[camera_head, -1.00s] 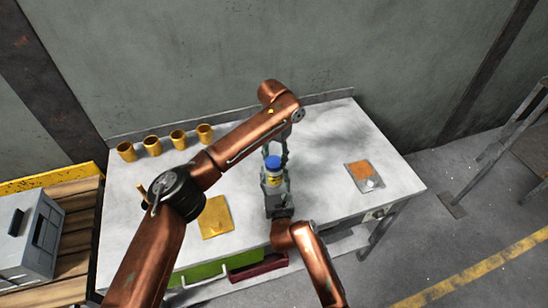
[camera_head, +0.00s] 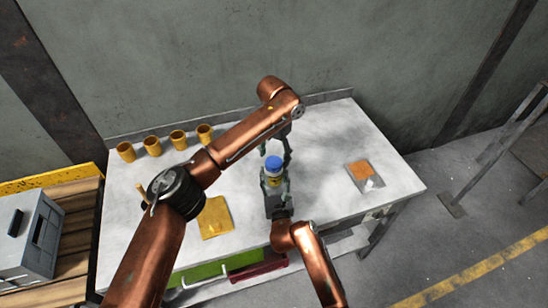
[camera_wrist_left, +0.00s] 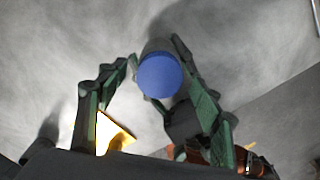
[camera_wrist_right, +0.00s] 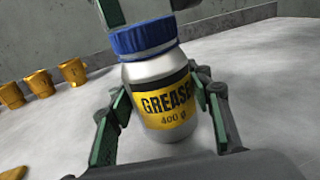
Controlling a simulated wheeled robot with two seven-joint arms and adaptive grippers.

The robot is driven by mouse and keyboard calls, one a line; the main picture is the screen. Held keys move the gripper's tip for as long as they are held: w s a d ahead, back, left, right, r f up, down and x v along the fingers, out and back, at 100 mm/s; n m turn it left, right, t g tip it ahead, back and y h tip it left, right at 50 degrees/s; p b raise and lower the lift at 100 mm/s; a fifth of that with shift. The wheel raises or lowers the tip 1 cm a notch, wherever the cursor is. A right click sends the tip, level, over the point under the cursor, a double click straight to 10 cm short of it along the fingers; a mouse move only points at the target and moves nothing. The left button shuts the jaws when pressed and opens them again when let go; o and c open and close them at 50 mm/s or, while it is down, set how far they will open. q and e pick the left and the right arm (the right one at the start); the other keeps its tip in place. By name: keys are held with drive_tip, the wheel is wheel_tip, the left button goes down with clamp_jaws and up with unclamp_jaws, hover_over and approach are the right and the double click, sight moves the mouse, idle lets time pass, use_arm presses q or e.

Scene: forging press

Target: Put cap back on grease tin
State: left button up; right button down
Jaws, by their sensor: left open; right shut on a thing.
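The grease tin (camera_wrist_right: 165,100), silver with a yellow label, stands between the fingers of my right gripper (camera_wrist_right: 165,125), which is shut on it. In the head view the tin (camera_head: 273,181) is at the middle of the table. The blue cap (camera_wrist_right: 143,36) sits on top of the tin's mouth; whether it is fully tight I cannot tell. My left gripper (camera_wrist_left: 155,55) is open above the tin, its fingers apart on either side of the cap (camera_wrist_left: 159,75). In the head view the left arm partly hides this gripper.
Several brass cups (camera_head: 178,139) stand along the table's back left. A yellow sheet (camera_head: 215,217) lies left of the tin. A grey plate with an orange patch (camera_head: 361,171) and a small white item lies at the right. The table (camera_head: 335,130) is clear between.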

use_arm(q)
wheel_tip(320, 180, up, 3)
drive_tip(key=shift+r, duration=0.2)
drive_tip(key=o, duration=0.5)
drive_tip(key=shift+o, duration=0.2)
wheel_tip(320, 180, up, 12)
idle(0.5)
